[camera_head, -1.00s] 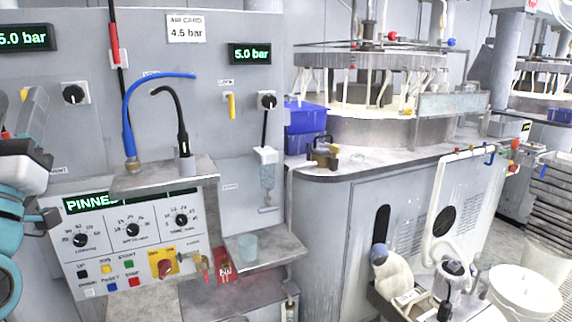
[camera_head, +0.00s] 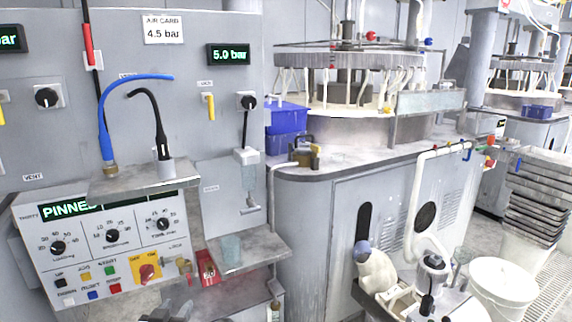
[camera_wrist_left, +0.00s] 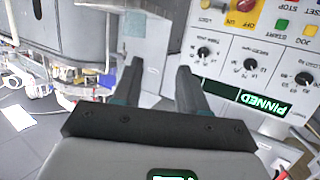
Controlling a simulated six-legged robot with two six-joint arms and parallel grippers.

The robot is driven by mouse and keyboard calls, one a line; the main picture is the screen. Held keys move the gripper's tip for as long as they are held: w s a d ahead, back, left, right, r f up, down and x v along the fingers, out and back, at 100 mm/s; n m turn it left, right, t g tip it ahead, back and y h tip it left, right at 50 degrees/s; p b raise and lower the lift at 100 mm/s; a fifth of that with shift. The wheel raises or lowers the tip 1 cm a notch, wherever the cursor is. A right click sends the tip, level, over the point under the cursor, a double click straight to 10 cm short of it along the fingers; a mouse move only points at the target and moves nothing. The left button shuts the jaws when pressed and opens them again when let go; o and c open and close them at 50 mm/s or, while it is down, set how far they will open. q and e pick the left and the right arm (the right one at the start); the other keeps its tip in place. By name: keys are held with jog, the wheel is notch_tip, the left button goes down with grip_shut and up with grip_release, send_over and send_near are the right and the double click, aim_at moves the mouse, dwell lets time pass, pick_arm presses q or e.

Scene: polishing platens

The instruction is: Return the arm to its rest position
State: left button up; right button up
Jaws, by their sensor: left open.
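My left gripper (camera_wrist_left: 160,66) shows in the left wrist view with its two dark fingers apart and nothing between them. Behind the fingers are a grey metal surface and the control panel (camera_wrist_left: 228,65), which appears upside down. In the head view only dark tips of my left gripper (camera_head: 180,314) show at the bottom edge, below the control panel (camera_head: 105,240) with its "PINNED" display. The rest of that arm is out of the picture there. My right gripper is in neither view.
The polishing machine (camera_head: 335,205) stands mid-right, with a white bucket (camera_head: 500,290) on the floor.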

pick_arm(q)
jog(key=s+d+f+g+h, duration=0.1)
jog(key=s+d+f+g, duration=0.4)
jog(key=s+f, duration=0.6)
jog(key=s+d+f+g+h, duration=0.2)
jog(key=s+d+f+g, duration=0.4)
jog(key=f, duration=0.9)
jog(key=s+d+f+n+g+p, duration=0.15)
jog(key=s+g, duration=0.25)
jog(key=s, duration=1.1)
notch_tip(320, 180, up, 12)
jog(key=p, duration=1.2)
jog(key=shift+w+d+n+h+p, duration=0.3)
jog(key=shift+w+n+h+p, duration=0.05)
jog(key=shift+h, duration=0.05)
